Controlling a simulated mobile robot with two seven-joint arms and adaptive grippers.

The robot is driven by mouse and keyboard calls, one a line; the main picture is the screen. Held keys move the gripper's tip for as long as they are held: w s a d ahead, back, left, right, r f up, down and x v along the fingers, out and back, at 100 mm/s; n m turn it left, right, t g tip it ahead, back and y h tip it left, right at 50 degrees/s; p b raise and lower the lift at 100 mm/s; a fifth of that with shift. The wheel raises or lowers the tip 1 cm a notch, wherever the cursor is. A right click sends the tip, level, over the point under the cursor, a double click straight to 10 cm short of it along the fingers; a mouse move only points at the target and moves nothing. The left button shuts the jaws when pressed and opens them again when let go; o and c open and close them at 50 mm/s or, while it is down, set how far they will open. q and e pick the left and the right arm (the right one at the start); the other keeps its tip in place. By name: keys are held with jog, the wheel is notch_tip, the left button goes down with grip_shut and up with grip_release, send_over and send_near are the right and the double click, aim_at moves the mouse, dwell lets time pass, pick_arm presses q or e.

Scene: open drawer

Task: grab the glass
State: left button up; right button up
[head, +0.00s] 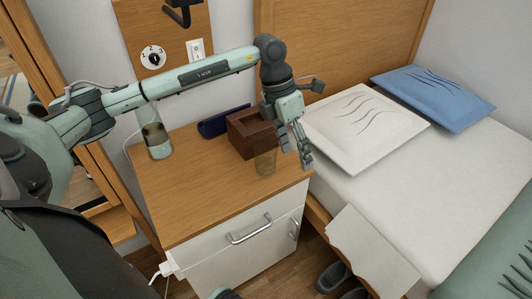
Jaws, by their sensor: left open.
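A small amber-tinted glass (265,163) stands on the wooden top of the nightstand (200,205), close in front of a brown wooden box. My left gripper (294,157) is open and points down, just right of the glass near the nightstand's right edge. The glass is not between its fingers as far as I can see; whether a finger touches it I cannot tell. My right gripper does not show.
The brown box (248,139) and a dark blue object (222,122) stand behind the glass. A lamp with a glass body (157,141) is at the back left. The drawer handle (249,229) is in front. A bed with a white pillow (365,125) is right. The nightstand's front left is clear.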

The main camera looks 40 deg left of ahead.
aim_at(266, 154)
pick_arm(q)
jog(key=a+r+y, duration=0.1)
jog(key=a+y, duration=0.2)
jog(key=a, duration=0.5)
notch_tip(266, 154, down, 6)
jog(key=shift+w+a+f, duration=0.15)
jog(key=shift+f, duration=0.55)
jog(key=shift+c, duration=0.9)
jog(key=c, duration=0.9)
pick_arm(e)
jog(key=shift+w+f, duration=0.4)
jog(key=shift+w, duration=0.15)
pick_arm(q)
jog(key=shift+r, duration=0.1)
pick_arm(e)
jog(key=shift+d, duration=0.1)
